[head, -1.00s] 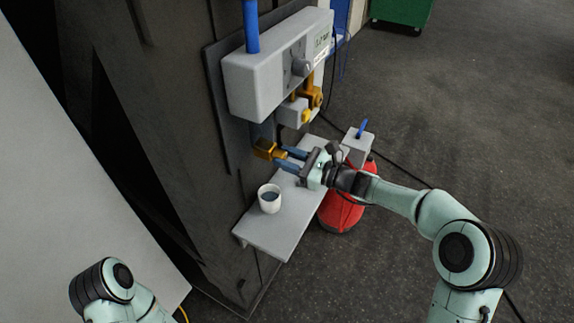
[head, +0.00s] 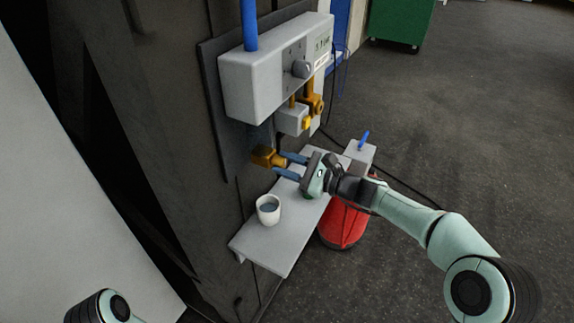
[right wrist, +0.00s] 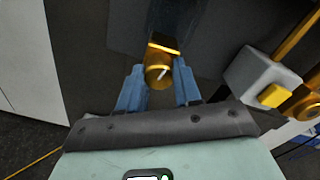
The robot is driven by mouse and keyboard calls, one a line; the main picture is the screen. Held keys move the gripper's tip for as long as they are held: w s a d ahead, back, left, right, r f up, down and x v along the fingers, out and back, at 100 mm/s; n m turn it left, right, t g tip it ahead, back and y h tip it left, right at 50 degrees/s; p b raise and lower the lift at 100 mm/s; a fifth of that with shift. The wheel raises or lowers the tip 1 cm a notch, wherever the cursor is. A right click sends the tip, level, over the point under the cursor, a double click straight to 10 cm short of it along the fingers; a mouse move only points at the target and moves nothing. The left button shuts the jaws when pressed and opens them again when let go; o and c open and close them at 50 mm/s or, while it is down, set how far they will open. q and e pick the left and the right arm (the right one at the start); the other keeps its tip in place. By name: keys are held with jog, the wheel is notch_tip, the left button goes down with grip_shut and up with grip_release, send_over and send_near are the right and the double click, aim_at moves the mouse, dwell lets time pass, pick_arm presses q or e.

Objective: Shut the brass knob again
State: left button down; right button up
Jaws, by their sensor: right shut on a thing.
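The brass knob (head: 264,156) sticks out from the lower part of the wall panel, below the grey box and above the shelf. My right gripper (head: 282,164) reaches it from the right, and its blue fingers are shut on it. In the right wrist view the knob (right wrist: 158,74) sits between the two blue fingers, with a pale mark on its round face. My left gripper is out of view; only part of my left arm shows at the bottom left.
A white cup (head: 268,210) with dark contents stands on the grey shelf (head: 270,248), below the knob. The grey box (head: 252,88) with a dial and brass fittings (head: 313,104) is above. A red container (head: 342,226) stands beside the shelf. The floor at right is open.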

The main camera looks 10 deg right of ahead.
jog(key=o, duration=1)
jog(key=shift+o, duration=0.2)
jog(key=shift+d, duration=0.1)
jog(key=shift+s+d, duration=0.2)
jog(key=shift+d, duration=0.1)
jog(key=b+v, duration=0.1)
jog(key=v, duration=1.1)
jog(key=shift+s+d, duration=0.2)
